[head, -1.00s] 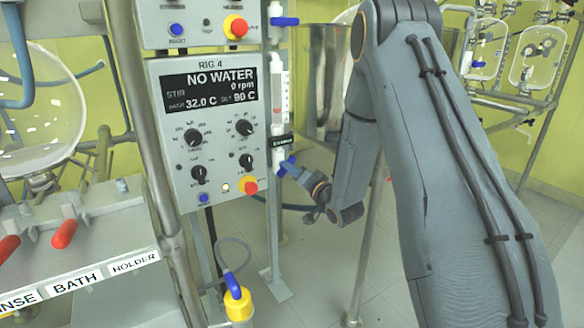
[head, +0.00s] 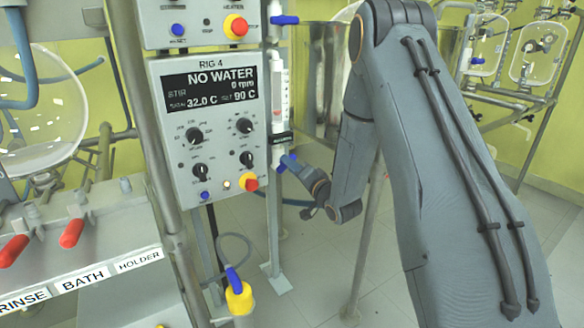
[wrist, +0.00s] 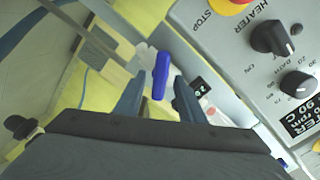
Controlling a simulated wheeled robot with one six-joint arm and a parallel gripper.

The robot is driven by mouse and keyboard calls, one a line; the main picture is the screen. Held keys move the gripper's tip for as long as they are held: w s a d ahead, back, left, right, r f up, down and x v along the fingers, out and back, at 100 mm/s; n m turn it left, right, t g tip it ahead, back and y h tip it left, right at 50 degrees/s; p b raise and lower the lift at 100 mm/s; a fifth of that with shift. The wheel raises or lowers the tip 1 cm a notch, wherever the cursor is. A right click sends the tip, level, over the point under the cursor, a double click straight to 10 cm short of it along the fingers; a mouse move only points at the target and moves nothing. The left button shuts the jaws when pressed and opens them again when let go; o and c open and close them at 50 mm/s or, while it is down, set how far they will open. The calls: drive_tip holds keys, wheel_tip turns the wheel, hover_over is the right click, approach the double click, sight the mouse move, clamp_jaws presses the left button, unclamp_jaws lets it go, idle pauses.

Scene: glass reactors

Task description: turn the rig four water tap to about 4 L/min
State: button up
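The rig four panel (head: 215,130) reads NO WATER, 0 rpm, 32.0 C and set 90 C. A clear upright flow meter (head: 279,95) stands on its right edge. The blue water tap (head: 286,162) is at the foot of that meter, partly hidden by my gripper (head: 293,166). In the wrist view the blue tap handle (wrist: 160,75) lies between the two fingers of my gripper (wrist: 158,80). The fingers are apart, with gaps showing on both sides of the handle. I cannot tell how deep the handle sits between them.
Another blue tap (head: 285,20) sits higher up. A metal vessel (head: 322,80) stands behind. The floor to the right is open.

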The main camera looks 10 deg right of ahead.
drive_tip(key=v, duration=0.7)
drive_tip(key=shift+s+p, duration=0.3)
drive_tip(key=shift+p, duration=0.1)
drive_tip(key=shift+o, duration=0.3)
drive_tip(key=shift+d, duration=0.1)
